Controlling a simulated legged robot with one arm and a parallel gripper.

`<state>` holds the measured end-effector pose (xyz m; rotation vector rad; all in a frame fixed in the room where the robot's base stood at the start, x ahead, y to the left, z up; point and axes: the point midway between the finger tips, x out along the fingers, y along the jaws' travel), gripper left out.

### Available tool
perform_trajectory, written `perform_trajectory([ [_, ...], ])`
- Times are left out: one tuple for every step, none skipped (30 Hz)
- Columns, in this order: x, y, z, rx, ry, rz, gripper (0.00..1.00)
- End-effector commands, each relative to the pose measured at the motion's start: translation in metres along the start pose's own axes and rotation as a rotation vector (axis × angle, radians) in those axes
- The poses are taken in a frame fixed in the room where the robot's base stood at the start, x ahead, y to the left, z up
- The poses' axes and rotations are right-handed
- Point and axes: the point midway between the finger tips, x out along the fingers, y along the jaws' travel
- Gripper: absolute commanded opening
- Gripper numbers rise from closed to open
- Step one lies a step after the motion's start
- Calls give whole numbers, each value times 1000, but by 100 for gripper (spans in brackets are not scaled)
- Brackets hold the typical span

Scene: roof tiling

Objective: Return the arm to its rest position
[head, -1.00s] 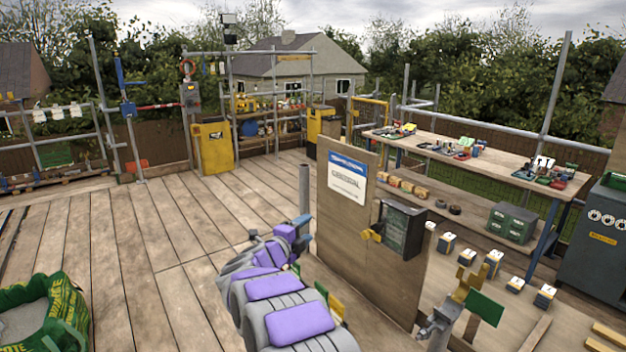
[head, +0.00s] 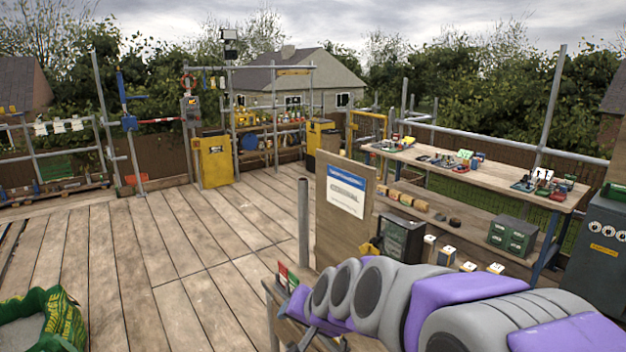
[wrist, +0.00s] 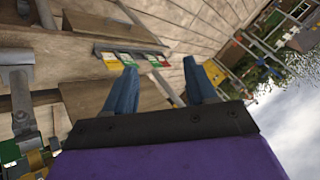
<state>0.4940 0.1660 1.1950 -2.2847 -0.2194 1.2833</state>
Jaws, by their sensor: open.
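My gripper (wrist: 160,92) shows in the wrist view as two blue fingers set well apart, with nothing between them. It is open and empty. In the head view my purple and grey arm stretches across the lower right and points to the left; the gripper itself cannot be made out there. Beyond the fingers in the wrist view is a strip with green, yellow and red cards (wrist: 135,60), apart from the fingers as far as I can tell.
A wooden board with a sign (head: 345,192) and a dark box (head: 402,236) stand just behind my arm. A workbench (head: 480,174) with small items is at the back right. A green bag (head: 62,325) lies at the lower left. The deck (head: 150,245) in the middle is clear.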

Motion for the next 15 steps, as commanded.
perform_trajectory([
  [-16,21,23,-37,-56,44,56],
  [-23,33,37,-60,-95,72,56],
  [-35,49,55,-88,-143,109,56],
  [-44,62,70,-108,-185,138,56],
  [-52,75,84,-124,-223,168,56],
  [-65,92,103,-145,-276,206,56],
  [-74,104,115,-159,-309,234,56],
  [-84,116,129,-170,-350,263,56],
  [-96,132,146,-183,-398,300,56],
  [-106,144,159,-192,-434,328,56],
  [-116,154,171,-199,-467,352,56],
  [-128,166,185,-203,-511,383,56],
  [-136,175,194,-208,-537,405,56],
  [-144,182,204,-210,-565,423,56],
  [-153,191,215,-212,-597,446,56],
])
